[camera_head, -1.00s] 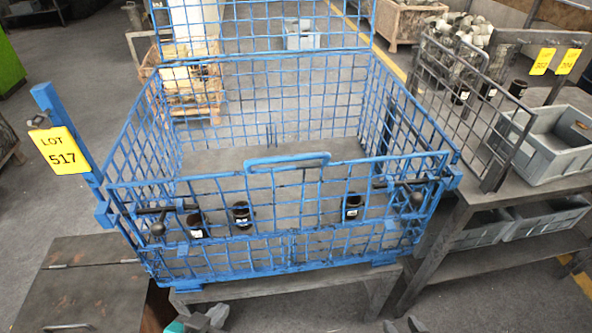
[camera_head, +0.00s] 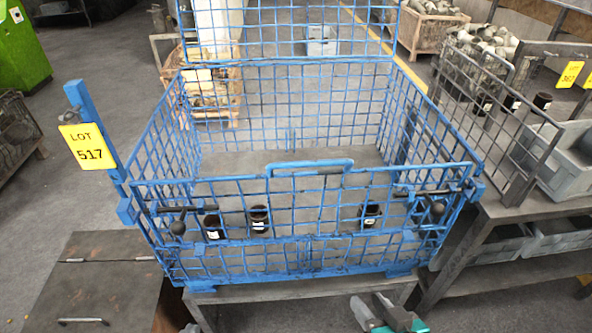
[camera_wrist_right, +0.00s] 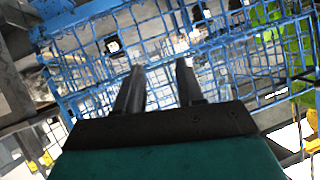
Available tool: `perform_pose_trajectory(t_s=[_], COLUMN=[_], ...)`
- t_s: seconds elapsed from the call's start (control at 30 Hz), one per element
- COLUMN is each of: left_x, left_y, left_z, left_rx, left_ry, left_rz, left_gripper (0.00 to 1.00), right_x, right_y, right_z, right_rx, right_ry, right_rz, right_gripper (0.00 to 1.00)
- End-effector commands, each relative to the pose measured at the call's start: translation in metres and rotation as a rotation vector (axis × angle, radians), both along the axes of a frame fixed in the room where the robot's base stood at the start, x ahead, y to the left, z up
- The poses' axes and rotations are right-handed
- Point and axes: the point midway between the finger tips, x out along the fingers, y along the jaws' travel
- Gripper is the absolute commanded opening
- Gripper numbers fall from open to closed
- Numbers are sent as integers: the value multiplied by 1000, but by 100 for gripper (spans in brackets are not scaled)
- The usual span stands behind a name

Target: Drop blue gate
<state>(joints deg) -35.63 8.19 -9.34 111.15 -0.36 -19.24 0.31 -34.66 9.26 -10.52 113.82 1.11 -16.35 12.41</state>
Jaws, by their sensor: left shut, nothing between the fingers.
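The blue gate (camera_head: 311,226) is the mesh front panel of the blue wire cage (camera_head: 297,284). It stands upright, with a raised blue handle (camera_head: 310,168) at its top middle. A dark latch bar with a ball knob (camera_head: 178,228) sits at its left side, and another dark latch knob (camera_head: 437,208) at its right. My right gripper (camera_head: 372,309) is open and empty, low in front of the cage; the right wrist view shows its two dark fingers (camera_wrist_right: 160,82) apart before blue mesh.
Several black cylindrical parts (camera_head: 260,219) stand inside the cage behind the gate. A yellow lot sign (camera_head: 86,146) is on a blue post at left. A dark lidded box (camera_head: 88,285) stands lower left. Grey bins (camera_head: 570,170) sit on a bench at right.

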Motion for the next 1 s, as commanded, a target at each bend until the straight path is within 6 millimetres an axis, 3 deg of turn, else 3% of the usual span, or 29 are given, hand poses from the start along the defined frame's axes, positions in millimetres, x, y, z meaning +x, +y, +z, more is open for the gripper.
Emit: perform_pose_trajectory(t_s=[0.2, 0.4, 0.5, 0.77, 1.0], left_x=[0, 0, 0, 0, -2], left_y=[0, 0, 0, 0, 0], left_z=[-10, -16, -18, -18, -16], left_rx=[0, 0, 0, 0, 0], left_ry=[-1, -1, 0, 1, 4], left_rz=[0, 0, 0, 0, 1], left_gripper=[0, 0, 0, 0, 0], right_x=[37, 46, 45, 49, 80], right_y=[25, 43, 47, 53, 66], right_z=[86, 159, 182, 203, 210], right_rx=[583, 1101, 1273, 1420, 1417], right_ry=[-144, -174, -162, -142, -145], right_rz=[-113, -108, -89, -67, -66], right_gripper=[38, 38, 38, 38, 38])
